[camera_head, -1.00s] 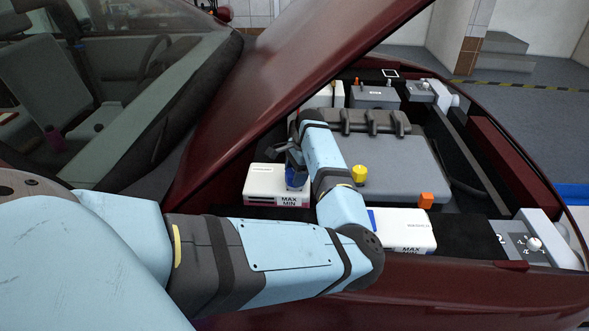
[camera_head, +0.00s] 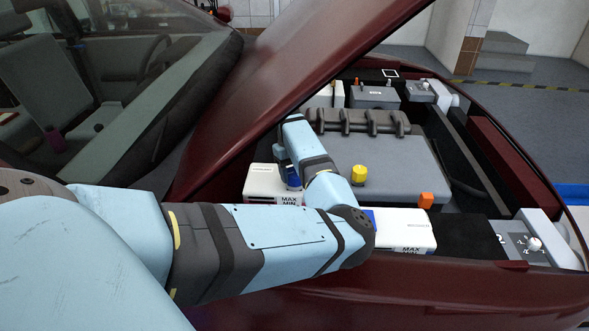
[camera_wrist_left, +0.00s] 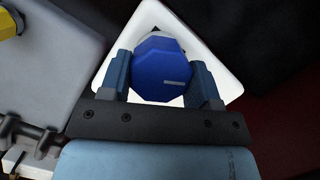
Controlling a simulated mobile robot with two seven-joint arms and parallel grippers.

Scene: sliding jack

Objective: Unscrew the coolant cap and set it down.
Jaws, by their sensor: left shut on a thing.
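The blue coolant cap (camera_head: 293,178) is at the white coolant reservoir (camera_head: 264,184) marked MAX and MIN, on the near left side of the engine bay. My left gripper (camera_wrist_left: 161,76) is shut on the cap, with one finger on each side, as the left wrist view shows. The blue faceted cap (camera_wrist_left: 163,66) lies over the white reservoir top (camera_wrist_left: 150,20) there. I cannot tell whether the cap is still seated or loose. In the head view my left arm partly hides the cap and reservoir. My right gripper is not in view.
A yellow cap (camera_head: 359,175) stands on the grey engine cover (camera_head: 397,165). A second white reservoir (camera_head: 405,229) and an orange handle (camera_head: 426,200) lie to the right. The raised dark red hood (camera_head: 285,75) slopes above my arm on the left.

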